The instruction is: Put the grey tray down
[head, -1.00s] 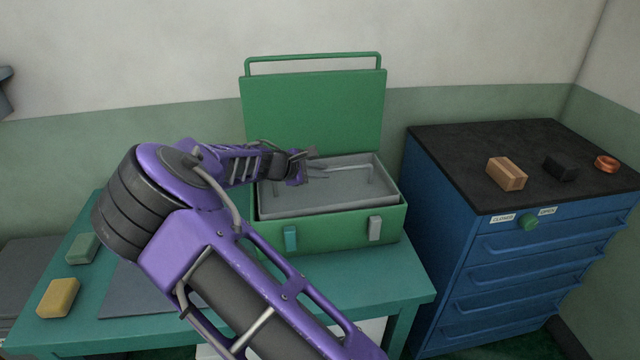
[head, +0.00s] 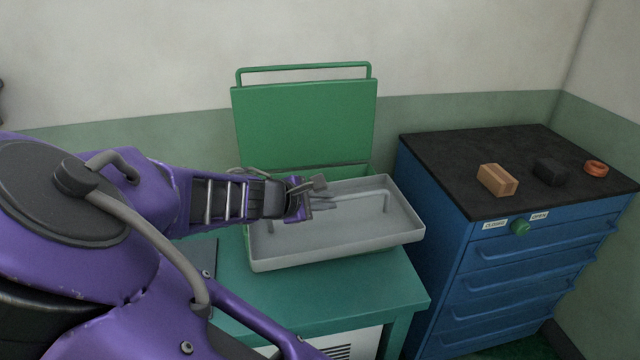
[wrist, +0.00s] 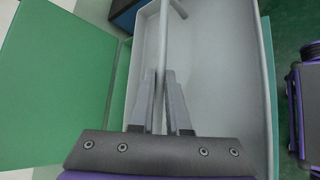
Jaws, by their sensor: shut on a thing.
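The grey tray (head: 345,248) is a shallow open tray with a raised bar handle (head: 345,194) along its middle. My gripper (head: 318,193) is shut on this handle, and the wrist view shows the two fingers (wrist: 166,100) on either side of the bar. The tray is held up in front of and above the green box (head: 305,122), whose lid stands open at the back. The tray hides most of the box's body. In the wrist view the tray (wrist: 225,70) fills the middle and looks empty.
The teal table (head: 370,290) lies below the tray. A grey mat (head: 205,255) shows partly behind my arm. A blue drawer cabinet (head: 500,260) stands close at the right, with a wooden block (head: 497,180), a black block (head: 550,171) and a copper ring (head: 595,168) on top.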

